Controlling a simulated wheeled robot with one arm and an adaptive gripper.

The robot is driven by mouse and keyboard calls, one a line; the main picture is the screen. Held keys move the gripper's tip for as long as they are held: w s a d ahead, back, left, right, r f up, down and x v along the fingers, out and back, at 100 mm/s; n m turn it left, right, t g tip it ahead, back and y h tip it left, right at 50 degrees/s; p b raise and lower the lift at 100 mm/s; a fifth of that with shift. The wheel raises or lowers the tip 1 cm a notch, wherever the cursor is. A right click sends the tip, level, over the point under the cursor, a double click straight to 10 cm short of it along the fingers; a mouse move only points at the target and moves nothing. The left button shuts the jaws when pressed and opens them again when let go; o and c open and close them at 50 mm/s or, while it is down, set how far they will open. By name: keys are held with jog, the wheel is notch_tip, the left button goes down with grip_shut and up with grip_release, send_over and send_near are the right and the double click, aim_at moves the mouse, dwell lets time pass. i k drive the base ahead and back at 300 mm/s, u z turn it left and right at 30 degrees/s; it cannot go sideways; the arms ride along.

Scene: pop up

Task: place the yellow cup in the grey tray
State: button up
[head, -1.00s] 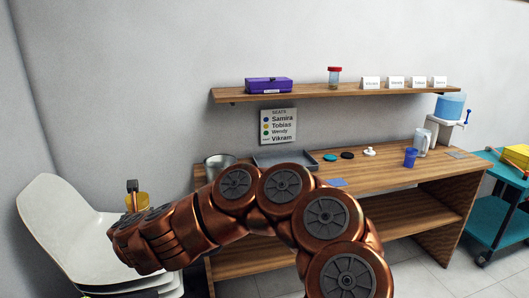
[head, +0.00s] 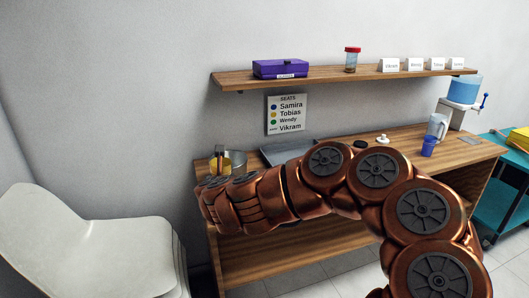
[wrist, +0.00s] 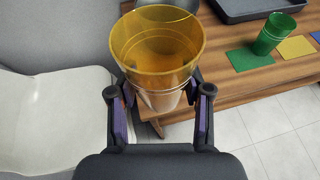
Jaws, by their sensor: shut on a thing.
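The yellow cup (wrist: 158,45) is see-through and upright between the fingers of my gripper (wrist: 160,98), which is shut on it. In the head view the cup (head: 226,167) is partly hidden by my gripper and arm, near the left end of the wooden desk. The grey tray (head: 272,155) lies on the desk to the right of the cup, partly covered by my arm. In the wrist view the tray's edge (wrist: 232,16) shows at the top right, apart from the cup.
A green cup (wrist: 273,34) stands on the desk near a green mat (wrist: 242,60). White chairs (head: 90,240) stand at the left. A shelf (head: 340,77) with a purple box (head: 281,68) hangs above.

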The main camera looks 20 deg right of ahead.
aim_at(283, 160)
jog(key=u, duration=0.05)
jog(key=k, duration=0.5)
jog(key=u, duration=3.8)
jog(key=k, duration=2.45)
jog(key=z, duration=2.05)
jog(key=i, duration=0.15)
jog(key=u, duration=0.35)
